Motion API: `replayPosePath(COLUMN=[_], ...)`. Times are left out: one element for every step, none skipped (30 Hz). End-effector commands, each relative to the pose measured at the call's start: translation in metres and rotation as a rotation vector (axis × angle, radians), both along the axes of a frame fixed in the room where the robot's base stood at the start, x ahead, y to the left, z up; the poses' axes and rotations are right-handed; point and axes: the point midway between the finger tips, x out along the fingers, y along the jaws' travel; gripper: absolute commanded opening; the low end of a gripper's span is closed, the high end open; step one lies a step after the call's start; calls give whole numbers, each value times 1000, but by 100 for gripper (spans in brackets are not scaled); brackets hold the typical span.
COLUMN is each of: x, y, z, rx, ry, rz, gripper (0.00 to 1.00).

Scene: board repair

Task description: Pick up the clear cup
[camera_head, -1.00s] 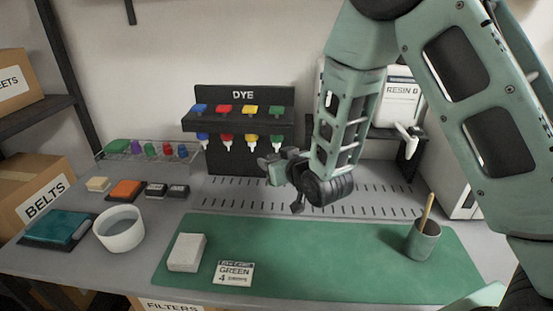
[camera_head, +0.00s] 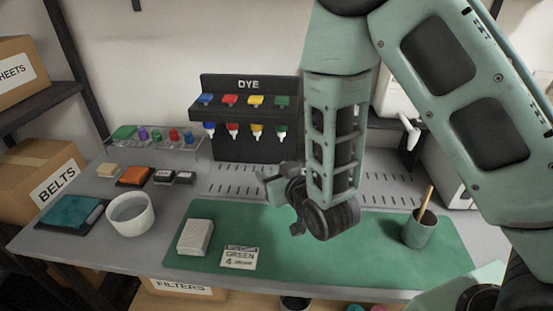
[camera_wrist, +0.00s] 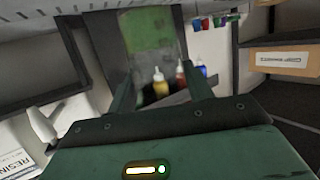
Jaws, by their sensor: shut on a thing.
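My gripper (camera_head: 268,180) is in front of the dye rack, above the far edge of the green mat (camera_head: 300,275). In the wrist view its two fingers (camera_wrist: 158,78) stand apart with a see-through, greyish shape between them, which I take to be the clear cup (camera_wrist: 148,68). A green patch and blurred dye bottles show in or behind it. My gripper is shut on this cup. In the head view the cup cannot be made out, and my wrist hides part of that area.
The dye rack (camera_head: 248,84) with hanging bottles stands behind my gripper. A grey cup with a stick (camera_head: 419,233) stands at the mat's right. The mat's middle is clear.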

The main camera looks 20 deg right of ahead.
Motion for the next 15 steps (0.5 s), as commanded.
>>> replayPosePath(x=[-2, -3, -5, -6, -7, -9, -10, -11, -13, -14, -16, -19, -23, -26, -30], y=[1, 1, 2, 2, 3, 3, 3, 3, 4, 4, 4, 5, 8, 9, 10], z=[5, 5, 5, 5, 5, 5, 5, 5, 5, 5, 5, 3, 1, 0, 0], rx=[-2, -2, -1, -1, -1, -1, -1, -1, -2, -2, -2, -1, 0, -1, -1], ry=[4, 3, 4, 3, 3, 3, 2, 3, 2, 3, 3, 1, 1, 2, 1], rz=[2, 2, 2, 2, 2, 2, 2, 1, 2, 2, 2, 3, 5, 5, 4], gripper=[23, 23, 23, 23, 23, 23, 23, 23, 23, 23, 23, 23, 23, 23, 23])
